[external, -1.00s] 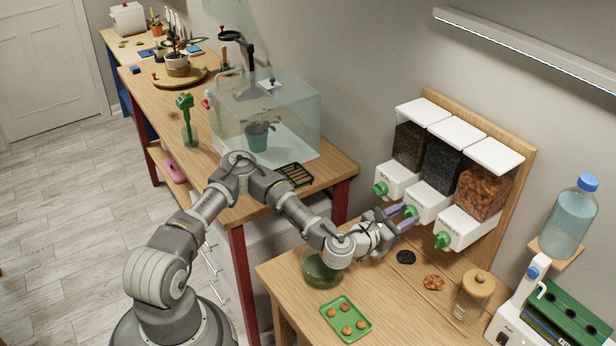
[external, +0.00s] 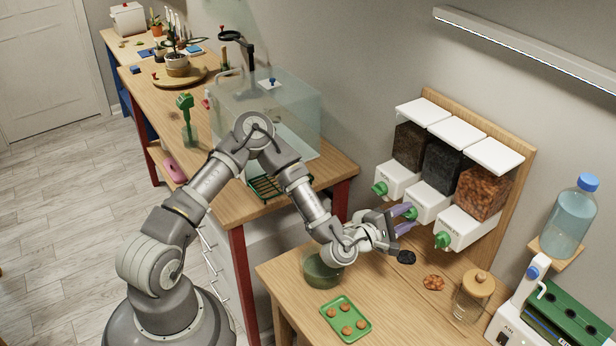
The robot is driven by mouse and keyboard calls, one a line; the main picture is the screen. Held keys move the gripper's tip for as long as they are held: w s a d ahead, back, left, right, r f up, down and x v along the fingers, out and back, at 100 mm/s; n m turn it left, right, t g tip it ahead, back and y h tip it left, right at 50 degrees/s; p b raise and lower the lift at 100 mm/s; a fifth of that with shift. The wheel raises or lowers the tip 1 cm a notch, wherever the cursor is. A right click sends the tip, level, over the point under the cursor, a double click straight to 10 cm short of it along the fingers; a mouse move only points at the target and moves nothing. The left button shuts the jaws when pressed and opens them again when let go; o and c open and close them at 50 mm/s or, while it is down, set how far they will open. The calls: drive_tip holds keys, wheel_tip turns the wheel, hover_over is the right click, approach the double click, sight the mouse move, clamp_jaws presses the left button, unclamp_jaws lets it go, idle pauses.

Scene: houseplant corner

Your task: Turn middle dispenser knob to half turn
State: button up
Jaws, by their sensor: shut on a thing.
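The dispenser with three bins hangs on a wooden board at the right. Its middle bin (external: 443,168) holds dark grains, and a green knob (external: 410,212) sits on the front of its white base. My gripper (external: 406,219) is at this middle knob, with its purple fingers on either side of it, shut on it. The fingers hide part of the knob, so its exact turn angle cannot be read. The left knob (external: 379,188) and the right knob (external: 442,240) are free.
Below are a glass bowl (external: 322,270), a green tray (external: 346,319) with several brown balls, a dark pile (external: 406,257), an orange pile (external: 433,283) and a lidded jar (external: 474,298). A water bottle (external: 571,215) stands at the right.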

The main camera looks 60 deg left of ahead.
drive_tip(key=shift+a+f+m+b, duration=0.15)
drive_tip(key=shift+m+b, duration=1.7)
drive_tip(key=shift+m, duration=2)
drive_tip(key=shift+d+f+m+b, duration=0.15)
drive_tip(key=shift+m+b, duration=1.65)
drive_tip(key=shift+m, duration=2.1)
drive_tip(key=shift+a+f+m+b, duration=0.15)
drive_tip(key=shift+m+b, duration=1.7)
drive_tip(key=shift+m, duration=2)
drive_tip(key=o, duration=1)
drive_tip(key=shift+r, duration=0.1)
drive_tip(key=shift+o, duration=0.2)
drive_tip(key=s+p, duration=0.1)
drive_tip(key=s, duration=0.6)
drive_tip(key=shift+s+p, duration=0.3)
drive_tip(key=shift+s, duration=0.1)
